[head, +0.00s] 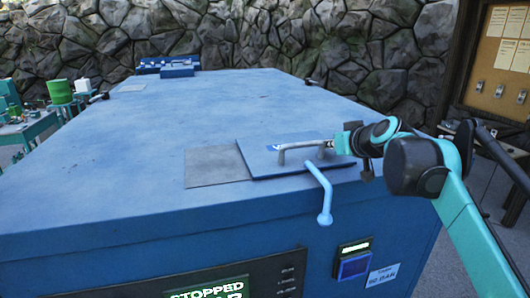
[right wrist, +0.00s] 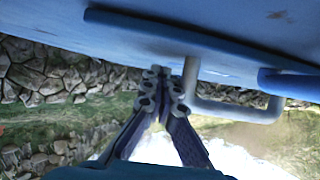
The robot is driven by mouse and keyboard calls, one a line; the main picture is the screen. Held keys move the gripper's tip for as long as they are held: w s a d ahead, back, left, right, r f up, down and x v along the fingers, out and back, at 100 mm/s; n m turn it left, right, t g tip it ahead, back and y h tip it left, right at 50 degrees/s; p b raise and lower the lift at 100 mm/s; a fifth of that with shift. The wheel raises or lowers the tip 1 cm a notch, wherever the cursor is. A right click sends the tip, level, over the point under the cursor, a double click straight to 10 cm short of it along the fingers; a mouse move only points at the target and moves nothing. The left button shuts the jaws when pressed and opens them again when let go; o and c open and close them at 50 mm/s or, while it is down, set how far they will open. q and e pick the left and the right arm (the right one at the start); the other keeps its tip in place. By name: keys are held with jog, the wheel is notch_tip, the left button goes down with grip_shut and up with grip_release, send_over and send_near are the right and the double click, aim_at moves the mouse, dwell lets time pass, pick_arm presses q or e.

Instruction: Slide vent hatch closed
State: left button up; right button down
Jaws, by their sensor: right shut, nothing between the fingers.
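The vent hatch (head: 262,163) is a flat blue plate on top of a large blue cabinet, near its front right. A grey bar handle (head: 298,147) stands on it and shows in the right wrist view as a grey bracket (right wrist: 236,108). A flat grey square (head: 214,166) lies bare just left of the plate. My right gripper (head: 334,147) is at the right end of the handle. In the right wrist view its fingertips (right wrist: 163,82) are together and empty, beside one handle leg; whether they touch it I cannot tell. My left gripper is out of view.
A light-blue lever (head: 321,193) hangs over the cabinet's front edge, close to the hatch. The cabinet top (head: 180,115) is mostly clear. A blue block (head: 176,68) sits at its far end. A notice board (head: 500,60) stands at the right.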

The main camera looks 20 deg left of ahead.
aim_at(271, 163)
jog(key=shift+s+a+p, duration=0.15)
jog(key=shift+s+a, duration=1.45)
jog(key=shift+a, duration=0.55)
jog(key=shift+s+a+p, duration=0.15)
jog(key=shift+s+a, duration=1.4)
jog(key=shift+a, duration=0.6)
jog(key=shift+s+a+p, duration=0.15)
jog(key=shift+s+a, duration=1.45)
jog(key=shift+a, duration=0.55)
jog(key=shift+w+d+r+p, duration=0.2)
jog(key=shift+d+r+p, duration=0.1)
jog(key=shift+r+p, duration=0.25)
jog(key=shift+w+d+r+p, duration=0.25)
jog(key=shift+r+p, duration=0.15)
jog(key=shift+r, duration=0.1)
jog(key=shift+w+d+r+p, duration=0.2)
jog(key=shift+d+r+p, duration=0.1)
jog(key=shift+r+p, duration=0.25)
jog(key=shift+f, duration=0.1)
jog(key=shift+s+d, duration=0.15)
jog(key=s+d+r+p, duration=0.1)
jog(key=s+d+r, duration=0.1)
jog(key=s+d, duration=0.4)
jog(key=s, duration=0.3)
jog(key=shift+s+d, duration=0.25)
jog(key=shift+d, duration=0.15)
